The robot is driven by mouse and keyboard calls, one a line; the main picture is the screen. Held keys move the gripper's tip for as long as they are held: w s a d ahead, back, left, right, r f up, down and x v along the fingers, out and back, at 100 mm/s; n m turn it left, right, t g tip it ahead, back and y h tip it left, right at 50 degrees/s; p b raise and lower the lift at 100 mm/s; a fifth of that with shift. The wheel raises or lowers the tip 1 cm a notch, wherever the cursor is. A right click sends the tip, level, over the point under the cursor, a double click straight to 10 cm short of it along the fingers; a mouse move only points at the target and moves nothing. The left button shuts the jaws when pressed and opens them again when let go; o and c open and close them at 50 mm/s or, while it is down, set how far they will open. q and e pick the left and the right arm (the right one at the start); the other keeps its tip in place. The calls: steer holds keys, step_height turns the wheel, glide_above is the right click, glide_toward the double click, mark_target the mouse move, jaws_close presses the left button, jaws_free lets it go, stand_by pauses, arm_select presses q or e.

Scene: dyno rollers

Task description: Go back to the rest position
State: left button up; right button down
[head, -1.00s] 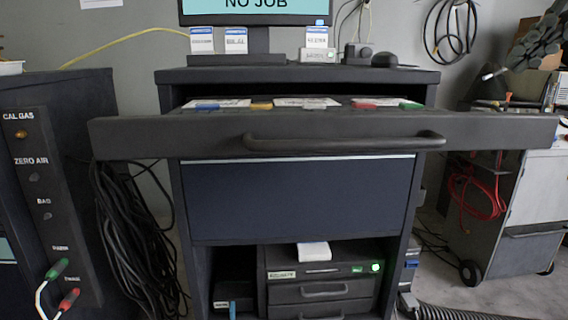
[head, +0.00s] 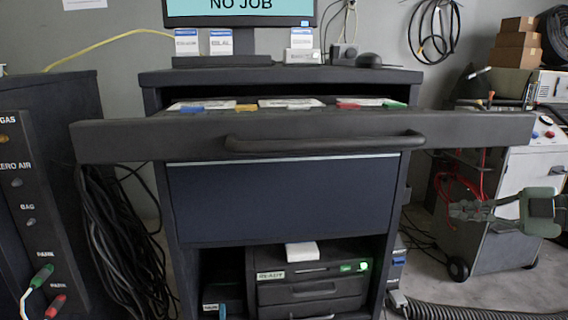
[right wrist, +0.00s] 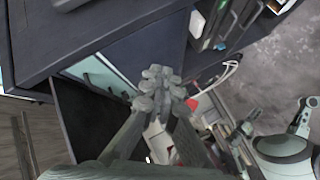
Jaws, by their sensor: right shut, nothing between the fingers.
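My right gripper (head: 456,210) shows at the right edge of the head view, in front of the grey cart and below the level of the open drawer. Its fingers are shut and hold nothing. In the right wrist view the closed fingers (right wrist: 163,88) point away from the camera, with cabinet panels and floor behind them.
An open drawer (head: 190,140) with a long handle juts from the dark cabinet (head: 290,205). A grey wheeled cart (head: 500,240) stands right. A CAL GAS panel (head: 28,210) stands left. A ribbed hose (head: 470,314) lies on the floor.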

steer(key=w+a+f+m+y, duration=0.1)
steer(key=a+f+m+y, duration=0.1)
steer(key=a+f, duration=0.4)
steer(key=w+d+r+m+t+h, duration=0.55)
steer(key=w+d+t, duration=0.25)
steer(key=d, duration=0.3)
steer(key=w+d+m+t+h, duration=0.1)
steer(key=d+m+t+h, duration=0.1)
steer(key=d+m+h, duration=0.85)
steer(key=s+d+f+m+g+h, duration=0.3)
steer(key=s+d+f+g+h, duration=0.5)
steer(key=s+d+f+g, duration=0.65)
steer(key=s+a+f+n+y, duration=0.15)
steer(key=s+a+f, duration=0.25)
steer(key=a+f, duration=0.75)
steer(key=s+a+f+n+y, duration=0.1)
steer(key=s+a+f+y, duration=0.25)
steer(key=a+f, duration=0.75)
steer(key=s+a+f+g+y, duration=0.1)
steer(key=s+a+f+y, duration=0.1)
steer(key=s+a+f, duration=0.2)
steer(key=s+a+f+m+y, duration=0.1)
steer(key=s+a+f, duration=0.3)
steer(key=s+a, duration=0.7)
steer(key=a+y, duration=0.1)
steer(key=a, duration=0.3)
steer(key=shift+s+g, duration=0.2)
steer(key=shift+g, duration=0.15)
